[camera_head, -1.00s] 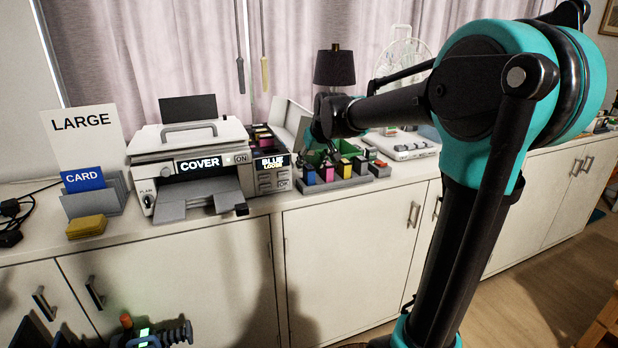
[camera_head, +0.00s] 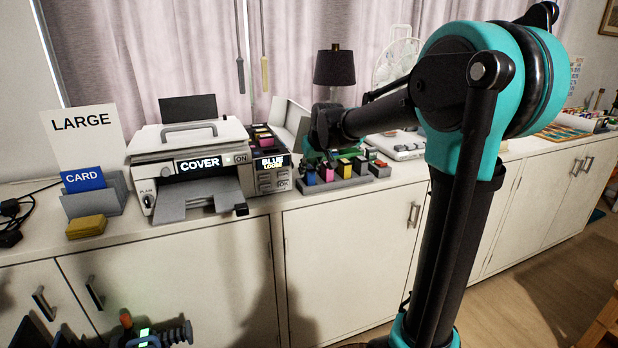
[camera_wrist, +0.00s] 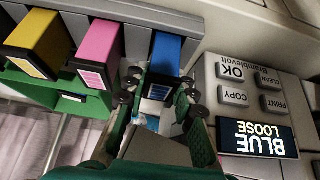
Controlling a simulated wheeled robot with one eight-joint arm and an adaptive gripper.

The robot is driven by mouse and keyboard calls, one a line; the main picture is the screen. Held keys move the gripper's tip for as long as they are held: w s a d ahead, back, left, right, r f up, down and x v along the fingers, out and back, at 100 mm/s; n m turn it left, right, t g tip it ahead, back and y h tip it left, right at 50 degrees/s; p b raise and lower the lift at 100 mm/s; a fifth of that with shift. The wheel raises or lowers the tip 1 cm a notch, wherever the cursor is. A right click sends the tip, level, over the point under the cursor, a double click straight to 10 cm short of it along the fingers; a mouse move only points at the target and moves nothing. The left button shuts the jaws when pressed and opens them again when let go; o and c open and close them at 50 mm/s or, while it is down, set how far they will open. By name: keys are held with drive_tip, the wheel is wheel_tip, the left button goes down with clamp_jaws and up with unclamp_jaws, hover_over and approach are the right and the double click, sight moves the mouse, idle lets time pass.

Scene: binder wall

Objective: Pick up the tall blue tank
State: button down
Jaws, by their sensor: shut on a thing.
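The tall blue tank (camera_wrist: 168,52) stands at the end of the tank rack in the wrist view, beside the pink tank (camera_wrist: 97,46). It also shows in the head view (camera_head: 310,176), below my gripper. My gripper (camera_wrist: 157,98) is shut on the blue tank, with a finger on each side of its labelled end. The tank still appears to be in its slot in the grey rack (camera_head: 345,182). In the head view my gripper is mostly hidden behind its own wrist and beside the printer's raised flap.
A yellow tank (camera_wrist: 37,42) stands beyond the pink one. The printer (camera_head: 190,165) and its panel with a lit "BLUE LOOSE" display (camera_wrist: 257,138) are close beside the gripper. A dark lamp (camera_head: 334,68) stands behind. The cabinet top in front of the rack is narrow.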

drive_tip(key=shift+r, duration=0.85)
drive_tip(key=t, duration=0.1)
drive_tip(key=s+t+y, duration=0.1)
drive_tip(key=shift+s+d+f+t, duration=0.2)
drive_tip(key=shift+s+d+t, duration=0.1)
drive_tip(key=shift+t, duration=0.1)
drive_tip(key=shift+s+r+t, duration=0.1)
drive_tip(key=shift+s+t, duration=0.05)
drive_tip(key=shift+t, duration=0.15)
wheel_tip(320, 180, up, 6)
drive_tip(key=s, duration=0.2)
drive_tip(key=s+d+g, duration=0.1)
drive_tip(key=s+d, duration=0.2)
drive_tip(key=s, duration=0.6)
drive_tip(key=s+d+r+g+h, duration=0.1)
drive_tip(key=s+d, duration=0.3)
drive_tip(key=s, duration=0.6)
drive_tip(key=shift+s+r+g, duration=0.25)
drive_tip(key=shift+r+g, duration=0.05)
drive_tip(key=shift+g, duration=0.4)
drive_tip(key=shift+d+r, duration=0.1)
drive_tip(key=shift+r, duration=2.4)
